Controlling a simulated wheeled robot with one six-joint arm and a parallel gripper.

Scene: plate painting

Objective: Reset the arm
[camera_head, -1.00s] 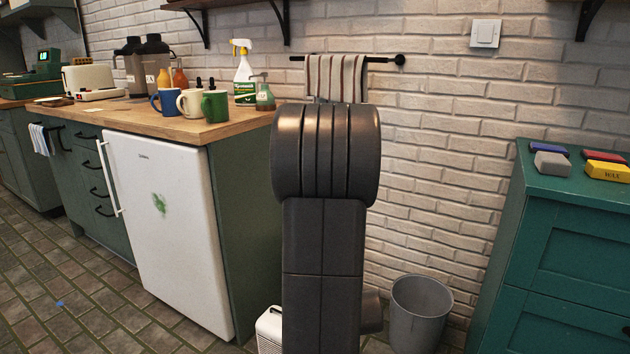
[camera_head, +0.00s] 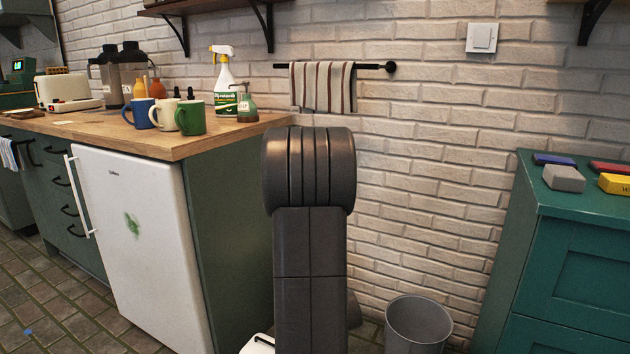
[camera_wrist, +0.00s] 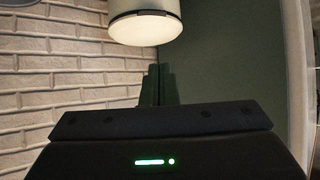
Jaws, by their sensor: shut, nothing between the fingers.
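My dark arm stands upright in the middle of the head view, and its gripper is hidden there. In the wrist view, the dark fingers of my gripper (camera_wrist: 158,86) show above the dark gripper body. They are close together, shut and empty. A dark green surface lies behind them.
The counter (camera_head: 160,143) with a spray bottle (camera_head: 223,82) and several mugs is left of my arm. A grey bin (camera_head: 418,325) and a green cabinet (camera_head: 570,275) are at right. A white rounded thing (camera_wrist: 145,28) is above the fingers in the wrist view.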

